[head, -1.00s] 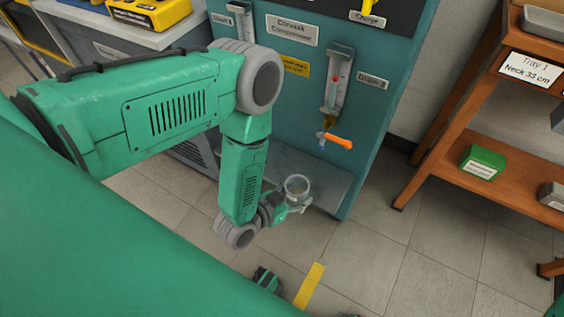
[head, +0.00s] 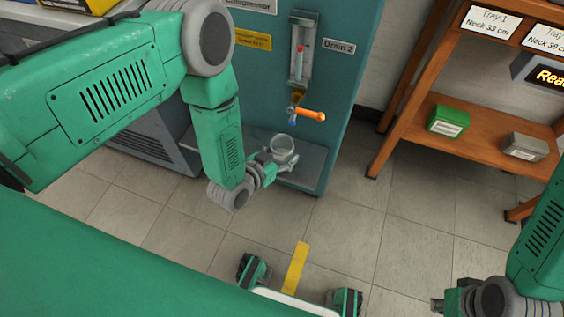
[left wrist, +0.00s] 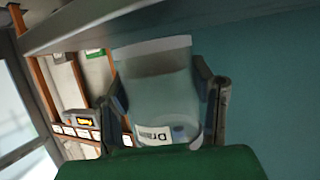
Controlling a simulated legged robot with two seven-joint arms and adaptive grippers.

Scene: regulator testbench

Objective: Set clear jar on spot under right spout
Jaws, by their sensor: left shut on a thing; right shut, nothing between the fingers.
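The clear jar (head: 284,148) is held by my left gripper (head: 279,164) in the head view, with its open mouth up. It is over the grey ledge (head: 311,176) of the teal bench, a little below and left of the right spout (head: 293,119). I cannot tell whether it touches the ledge, and no marked spot is visible. In the left wrist view the jar (left wrist: 155,85) sits between the two fingers of the left gripper (left wrist: 168,98). My right gripper (head: 437,304) is shut and empty at the lower right, far from the jar.
The orange valve handle (head: 308,114) sticks out above the jar, below the "Drain 2" label (head: 339,46). A wooden shelf (head: 410,130) with a green box (head: 448,121) stands at the right. The tiled floor (head: 390,220) between is clear.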

